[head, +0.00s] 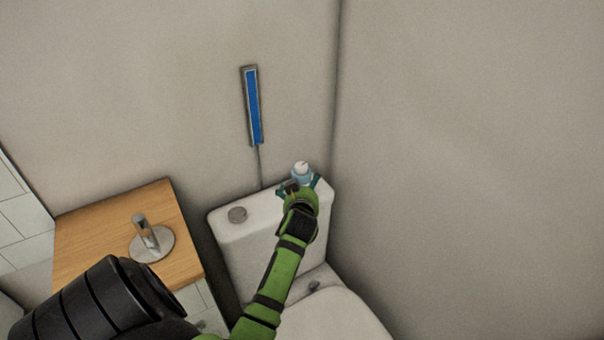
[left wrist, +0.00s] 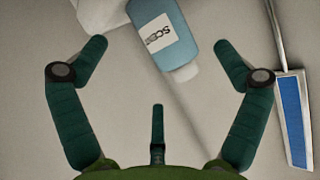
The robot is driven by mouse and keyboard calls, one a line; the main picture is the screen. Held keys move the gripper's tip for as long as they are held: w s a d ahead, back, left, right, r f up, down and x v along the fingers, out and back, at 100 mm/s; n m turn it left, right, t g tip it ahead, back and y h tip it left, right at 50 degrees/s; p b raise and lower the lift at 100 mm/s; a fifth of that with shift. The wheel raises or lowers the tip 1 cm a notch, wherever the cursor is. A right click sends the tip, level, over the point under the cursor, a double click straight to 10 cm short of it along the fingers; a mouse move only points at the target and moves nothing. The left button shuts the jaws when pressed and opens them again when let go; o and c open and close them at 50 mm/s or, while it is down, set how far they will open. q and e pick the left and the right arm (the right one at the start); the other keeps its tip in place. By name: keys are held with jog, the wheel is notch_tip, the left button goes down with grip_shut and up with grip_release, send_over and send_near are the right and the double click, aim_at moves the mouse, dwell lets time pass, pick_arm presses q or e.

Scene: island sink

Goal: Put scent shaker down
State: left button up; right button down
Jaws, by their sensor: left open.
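The scent shaker (head: 302,173) is a pale blue bottle with a white cap. In the head view it stands at the right part of the white cistern top (head: 262,213), its lower part hidden by my gripper. In the left wrist view the bottle (left wrist: 180,30) shows its white label and cap, beyond and between the spread fingers. My left gripper (head: 299,184) is open at the shaker; whether a finger touches it I cannot tell. The left gripper also shows in the left wrist view (left wrist: 161,45), with a clear gap between its fingers. My right gripper is not in view.
A round flush button (head: 237,214) sits on the cistern's left part. A blue panel in a grey frame (head: 253,105) is on the wall behind. A wooden counter (head: 95,240) with a metal holder (head: 150,240) is at left. The right wall stands close by.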

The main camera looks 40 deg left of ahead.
pick_arm(q)
jog(key=v, duration=0.7)
jog(key=shift+f, duration=0.1)
dwell(0.4)
